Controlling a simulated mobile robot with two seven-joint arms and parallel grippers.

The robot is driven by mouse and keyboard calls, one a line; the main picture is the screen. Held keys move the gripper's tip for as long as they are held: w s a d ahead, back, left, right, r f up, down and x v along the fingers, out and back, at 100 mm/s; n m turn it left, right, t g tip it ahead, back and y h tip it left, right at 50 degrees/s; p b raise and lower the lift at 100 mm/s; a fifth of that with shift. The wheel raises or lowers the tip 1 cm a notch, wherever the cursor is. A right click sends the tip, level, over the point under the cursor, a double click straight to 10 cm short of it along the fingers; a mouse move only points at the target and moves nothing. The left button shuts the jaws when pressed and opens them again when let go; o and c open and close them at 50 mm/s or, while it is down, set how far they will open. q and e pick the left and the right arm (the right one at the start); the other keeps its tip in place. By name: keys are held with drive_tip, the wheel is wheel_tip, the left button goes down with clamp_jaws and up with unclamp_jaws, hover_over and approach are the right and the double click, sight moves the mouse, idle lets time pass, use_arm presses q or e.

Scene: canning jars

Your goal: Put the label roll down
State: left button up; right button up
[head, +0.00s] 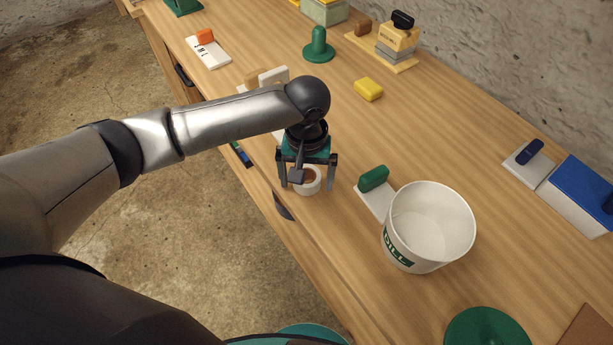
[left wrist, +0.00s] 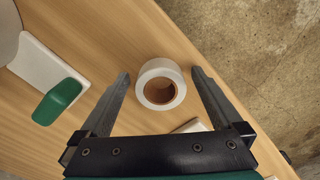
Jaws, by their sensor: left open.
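The label roll (head: 312,187) is a short white ring with a brown core. It appears to sit flat on the wooden workbench, near the front edge. My left gripper (head: 307,188) points down over it with its two fingers spread, one on each side. In the left wrist view the label roll (left wrist: 160,68) lies between the open fingers of the left gripper (left wrist: 160,74), with a visible gap on both sides. My right gripper is not in view.
A white DILL bucket (head: 428,232) and a green-handled white block (head: 376,192) stand to the right of the roll. A yellow block (head: 368,90) and a green stamp-like piece (head: 318,46) are farther back. The bench's front edge is close by on the left.

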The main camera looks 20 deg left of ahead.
use_arm(q)
wheel_tip(320, 180, up, 12)
drive_tip(key=p, duration=0.3)
drive_tip(key=shift+r, duration=0.1)
idle(0.4)
